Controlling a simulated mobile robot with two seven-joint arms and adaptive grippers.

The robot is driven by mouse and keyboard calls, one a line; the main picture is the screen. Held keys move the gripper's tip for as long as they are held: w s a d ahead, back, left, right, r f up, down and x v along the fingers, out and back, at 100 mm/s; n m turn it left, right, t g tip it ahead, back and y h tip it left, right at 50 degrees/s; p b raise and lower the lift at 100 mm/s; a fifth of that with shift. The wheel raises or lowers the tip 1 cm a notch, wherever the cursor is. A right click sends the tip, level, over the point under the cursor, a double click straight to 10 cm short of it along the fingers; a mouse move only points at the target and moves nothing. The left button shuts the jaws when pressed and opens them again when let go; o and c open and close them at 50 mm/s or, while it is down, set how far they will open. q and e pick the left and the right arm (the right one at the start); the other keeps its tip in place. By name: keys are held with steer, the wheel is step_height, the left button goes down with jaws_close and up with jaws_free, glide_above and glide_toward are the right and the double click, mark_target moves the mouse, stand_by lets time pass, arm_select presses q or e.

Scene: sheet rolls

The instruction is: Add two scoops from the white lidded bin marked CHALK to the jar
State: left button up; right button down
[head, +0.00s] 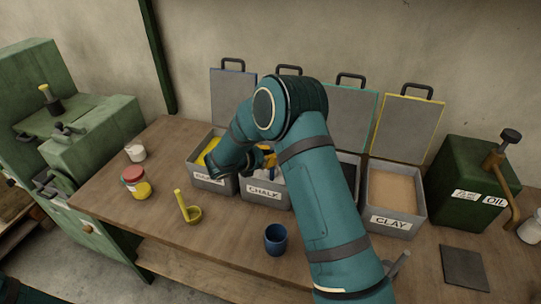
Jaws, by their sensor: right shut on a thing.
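The grey bin marked CHALK (263,192) stands open on the bench, its contents whitish and largely hidden behind my right arm. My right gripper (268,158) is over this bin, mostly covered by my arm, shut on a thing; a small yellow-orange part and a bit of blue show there. I cannot make out what it holds. Which jar is meant cannot be told. My left gripper is not in view.
A yellow scoop (192,213) lies on the bench before the bins. A dark blue cup (276,239) stands at the front. Another open bin is left of CHALK; the CLAY bin (391,222) is at right. A green OIL container (460,187) stands further right.

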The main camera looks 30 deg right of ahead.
step_height(320, 180, up, 13)
steer(key=p, duration=0.8)
steer(key=shift+f, duration=0.1)
